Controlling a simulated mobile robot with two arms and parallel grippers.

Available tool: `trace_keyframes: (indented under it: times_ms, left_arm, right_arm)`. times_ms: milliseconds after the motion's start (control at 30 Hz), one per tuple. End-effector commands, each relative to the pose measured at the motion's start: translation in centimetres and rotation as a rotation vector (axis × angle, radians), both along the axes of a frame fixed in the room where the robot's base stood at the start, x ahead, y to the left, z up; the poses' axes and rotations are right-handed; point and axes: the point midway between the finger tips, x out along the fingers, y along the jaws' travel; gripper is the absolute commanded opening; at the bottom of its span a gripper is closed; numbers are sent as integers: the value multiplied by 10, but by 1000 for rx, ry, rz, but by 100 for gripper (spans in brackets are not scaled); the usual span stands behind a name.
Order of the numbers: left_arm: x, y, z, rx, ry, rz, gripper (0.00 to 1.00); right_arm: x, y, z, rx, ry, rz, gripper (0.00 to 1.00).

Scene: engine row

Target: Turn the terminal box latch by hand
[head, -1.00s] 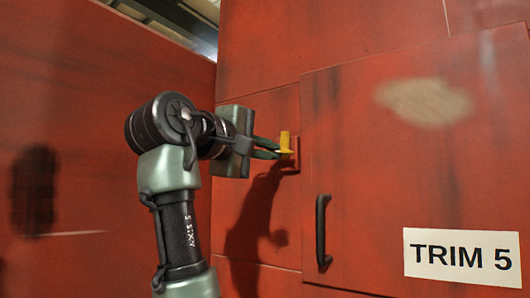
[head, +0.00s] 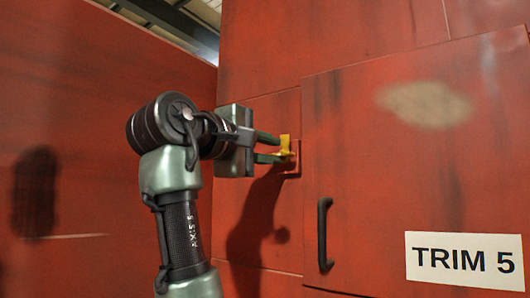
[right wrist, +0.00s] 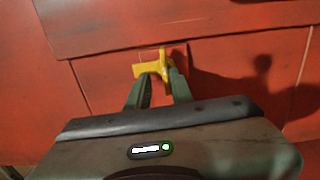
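The yellow terminal box latch (head: 285,146) sits on a small red mount on the red wall panel, just left of the door's edge. My right gripper (head: 277,149) reaches it from the left, with one finger above the other and a gap between them. In the right wrist view, the latch (right wrist: 161,68) shows a crosswise part and an upright part. The fingertips of my right gripper (right wrist: 160,76) stand apart around its near end; whether they touch it I cannot tell. My left gripper is not in view.
A red door with a black handle (head: 323,235) and a "TRIM 5" label (head: 462,260) lies right of the latch. A red side wall (head: 90,130) stands at the left. The panel below the latch is free apart from shadow.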

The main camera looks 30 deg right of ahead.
Motion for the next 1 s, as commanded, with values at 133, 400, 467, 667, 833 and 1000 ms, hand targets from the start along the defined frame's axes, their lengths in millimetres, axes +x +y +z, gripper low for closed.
trace_keyframes:
  times_ms: [133, 400, 467, 667, 833, 1000]
  left_arm:
    - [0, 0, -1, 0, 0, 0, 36]
    - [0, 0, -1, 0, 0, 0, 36]
    - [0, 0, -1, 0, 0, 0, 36]
    - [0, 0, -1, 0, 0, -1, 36]
    - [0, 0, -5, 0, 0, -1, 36]
    - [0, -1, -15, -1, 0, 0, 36]
  right_arm:
    - [1, -4, -5, 13, 7, -7, 28]
    - [2, -4, -8, 18, 12, -7, 28]
    - [2, -4, -8, 18, 12, -7, 28]
    - [3, -4, -9, 19, 12, -6, 28]
    - [0, 4, -9, 17, 11, -4, 28]
    - [-11, 32, -8, 10, 7, 0, 28]
